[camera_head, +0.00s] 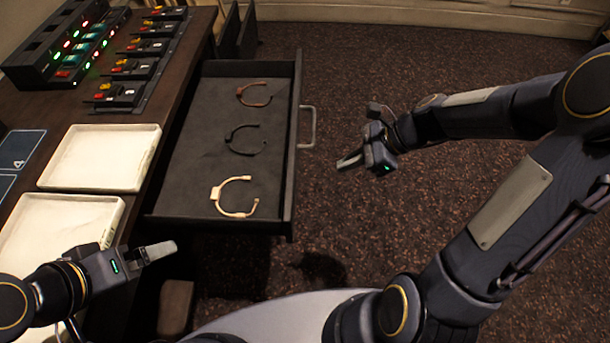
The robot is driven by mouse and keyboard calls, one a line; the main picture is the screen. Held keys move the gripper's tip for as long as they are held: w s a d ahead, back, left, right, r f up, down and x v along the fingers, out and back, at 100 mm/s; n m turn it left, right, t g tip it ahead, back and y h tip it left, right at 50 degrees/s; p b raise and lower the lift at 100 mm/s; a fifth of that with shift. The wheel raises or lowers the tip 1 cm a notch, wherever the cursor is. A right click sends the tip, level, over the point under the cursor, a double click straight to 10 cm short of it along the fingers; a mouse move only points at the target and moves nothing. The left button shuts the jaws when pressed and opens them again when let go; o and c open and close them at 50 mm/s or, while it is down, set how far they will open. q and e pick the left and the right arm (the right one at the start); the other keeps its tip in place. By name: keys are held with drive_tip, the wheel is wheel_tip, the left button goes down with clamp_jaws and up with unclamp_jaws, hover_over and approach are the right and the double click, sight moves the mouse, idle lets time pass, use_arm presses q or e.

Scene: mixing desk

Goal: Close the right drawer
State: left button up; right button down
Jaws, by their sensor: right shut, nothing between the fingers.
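A dark drawer (296,150) stands pulled out from the right side of the wooden desk (172,75), with a grey metal handle (312,127) on its front. Inside lie a brown curved band (253,101), a black one (240,150) and a pale tan one (254,212). My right gripper (349,161) is shut and empty, to the right of the drawer front and apart from the handle. My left gripper (160,250) is over the near desk edge, below the drawer's near corner; its finger opening cannot be made out.
Two pale trays (148,128) (115,208) lie on the desk. A lit console (62,73) and a row of small dark units (130,68) stand farther back. Another drawer (247,30) is partly out beyond the first. Carpet (400,60) right of the drawers is clear.

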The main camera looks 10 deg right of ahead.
drive_tip(key=w+a+f+b, duration=0.1)
drive_tip(key=w+a+f, duration=0.1)
drive_tip(key=a+f, duration=0.3)
drive_tip(key=a, duration=0.3)
drive_tip(key=shift+w+a+b, duration=0.2)
drive_tip(key=shift+a+b, duration=0.1)
drive_tip(key=shift+b, duration=0.1)
